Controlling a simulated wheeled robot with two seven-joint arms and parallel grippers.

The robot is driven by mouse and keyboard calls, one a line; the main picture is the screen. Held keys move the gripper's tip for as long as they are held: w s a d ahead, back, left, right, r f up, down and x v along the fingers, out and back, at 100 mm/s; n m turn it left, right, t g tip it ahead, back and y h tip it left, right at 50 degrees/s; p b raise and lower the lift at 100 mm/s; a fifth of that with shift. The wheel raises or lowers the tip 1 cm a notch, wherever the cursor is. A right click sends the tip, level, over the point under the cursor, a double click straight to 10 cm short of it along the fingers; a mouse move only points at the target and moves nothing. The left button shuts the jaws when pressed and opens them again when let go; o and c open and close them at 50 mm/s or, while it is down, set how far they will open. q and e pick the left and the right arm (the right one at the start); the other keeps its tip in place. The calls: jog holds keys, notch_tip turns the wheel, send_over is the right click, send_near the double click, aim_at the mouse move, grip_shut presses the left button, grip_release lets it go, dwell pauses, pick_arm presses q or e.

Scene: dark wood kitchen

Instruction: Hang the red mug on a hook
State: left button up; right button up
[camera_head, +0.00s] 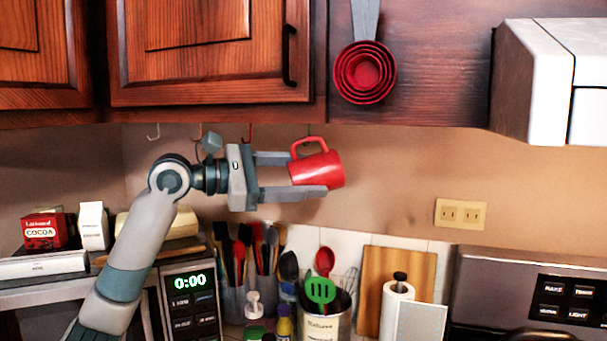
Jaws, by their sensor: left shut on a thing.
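The red mug (321,170) is held in the air in front of the back wall, just under the upper cabinets. It is slightly tilted, with its handle at the top. My left gripper (308,174) comes in from the left and is shut on the mug, one finger above the other in the picture. My right gripper is not in view.
Red measuring cups (364,72) hang on the cabinet side. A white hood (560,80) juts out at the right. Below are a microwave (190,300), utensil holders (322,325), a cutting board (397,270) and a paper roll (397,305).

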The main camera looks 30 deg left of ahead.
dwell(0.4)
pick_arm(q)
jog(key=o, duration=1.4)
jog(key=shift+c, duration=0.2)
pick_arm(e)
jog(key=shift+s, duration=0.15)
pick_arm(q)
jog(key=shift+s+a, duration=0.1)
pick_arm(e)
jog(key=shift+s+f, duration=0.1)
pick_arm(q)
jog(key=shift+s+a+b, duration=0.3)
jog(key=shift+s+a, duration=0.05)
jog(key=shift+s, duration=0.1)
jog(key=b+v, duration=0.6)
jog(key=v, duration=1)
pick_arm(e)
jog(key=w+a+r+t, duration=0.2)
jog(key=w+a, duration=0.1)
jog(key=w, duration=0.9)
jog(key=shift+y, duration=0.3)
